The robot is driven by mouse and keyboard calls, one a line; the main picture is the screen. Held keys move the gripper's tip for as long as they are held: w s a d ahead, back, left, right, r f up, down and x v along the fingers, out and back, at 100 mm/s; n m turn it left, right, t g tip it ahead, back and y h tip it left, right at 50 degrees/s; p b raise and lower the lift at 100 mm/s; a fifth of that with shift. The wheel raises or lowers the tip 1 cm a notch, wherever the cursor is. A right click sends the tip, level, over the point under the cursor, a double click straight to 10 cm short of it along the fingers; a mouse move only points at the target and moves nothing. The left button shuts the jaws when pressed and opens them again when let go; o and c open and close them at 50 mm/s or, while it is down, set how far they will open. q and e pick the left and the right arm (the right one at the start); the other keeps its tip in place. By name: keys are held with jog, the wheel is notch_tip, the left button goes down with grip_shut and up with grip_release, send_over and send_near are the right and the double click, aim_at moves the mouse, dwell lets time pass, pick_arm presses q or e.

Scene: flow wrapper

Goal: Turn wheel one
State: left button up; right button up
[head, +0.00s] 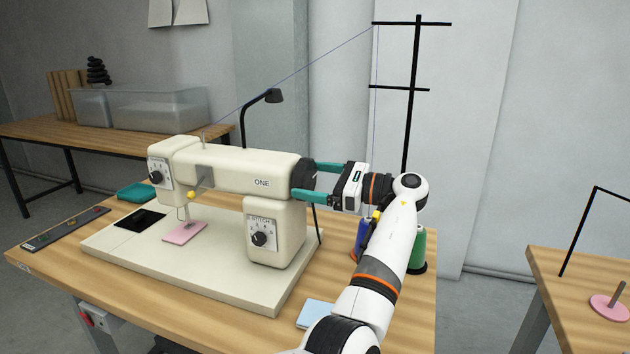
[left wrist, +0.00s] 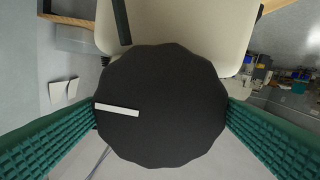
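A cream sewing machine (head: 240,170) marked ONE stands on a wooden table. Its black hand wheel (head: 303,176) is at the right end of the arm. In the left wrist view the wheel (left wrist: 165,125) fills the middle, round with a scalloped rim, and a white mark on its face points left. My left gripper (head: 307,180) reaches it from the right, with teal fingers on opposite sides of the rim. In the wrist view no gap shows between the ribbed finger pads and the rim. My right gripper is out of view.
Blue and green thread spools (head: 418,250) and a black thread stand (head: 412,110) are close to my left arm. A black lamp (head: 262,97) stands behind the machine. A light blue pad (head: 315,313) lies at the front. Another table (head: 570,310) is at the right.

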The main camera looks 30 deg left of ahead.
pick_arm(q)
jog(key=c, duration=0.6)
jog(key=shift+o, duration=0.2)
